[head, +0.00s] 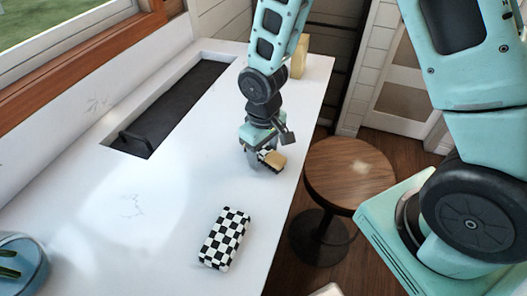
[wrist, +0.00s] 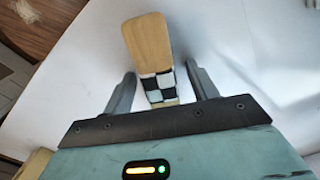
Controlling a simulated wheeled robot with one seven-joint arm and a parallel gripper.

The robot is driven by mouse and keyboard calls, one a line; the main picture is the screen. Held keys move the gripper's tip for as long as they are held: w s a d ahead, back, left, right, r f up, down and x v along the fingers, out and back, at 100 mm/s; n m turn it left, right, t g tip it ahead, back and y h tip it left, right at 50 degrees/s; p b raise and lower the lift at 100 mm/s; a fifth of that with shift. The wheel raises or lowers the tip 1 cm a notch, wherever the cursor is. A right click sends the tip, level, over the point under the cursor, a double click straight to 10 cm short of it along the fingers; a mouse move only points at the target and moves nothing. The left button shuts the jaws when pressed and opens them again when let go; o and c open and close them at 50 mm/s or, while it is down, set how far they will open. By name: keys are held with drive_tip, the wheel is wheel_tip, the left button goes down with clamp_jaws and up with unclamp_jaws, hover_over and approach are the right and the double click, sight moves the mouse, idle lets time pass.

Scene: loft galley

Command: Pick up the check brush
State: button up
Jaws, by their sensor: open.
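The check brush has a tan wooden part and a black-and-white checked part. In the head view the check brush (head: 272,158) is on the white counter near its right edge, right under my gripper (head: 258,162), which partly hides it. In the wrist view the brush (wrist: 148,45) stretches away from between the two fingers of my gripper (wrist: 160,85). The fingers are open, one on each side of the checked part, with a gap visible on both sides. The near end of the brush is hidden by the gripper body.
A checked black-and-white block (head: 225,238) lies on the counter (head: 150,215) nearer the camera. A dark recessed sink (head: 175,105) is to the left. A tan object (head: 299,58) stands at the far right edge. A round wooden stool (head: 348,172) is beside the counter. A blue bowl (head: 30,262) sits lower left.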

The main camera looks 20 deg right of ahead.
sight(263, 149)
drive_tip(key=shift+c, duration=0.4)
drive_tip(key=c, duration=1.1)
wheel_tip(263, 149, up, 10)
drive_tip(key=shift+r+b, duration=0.1)
drive_tip(key=shift+b, duration=0.9)
drive_tip(key=shift+o, duration=1)
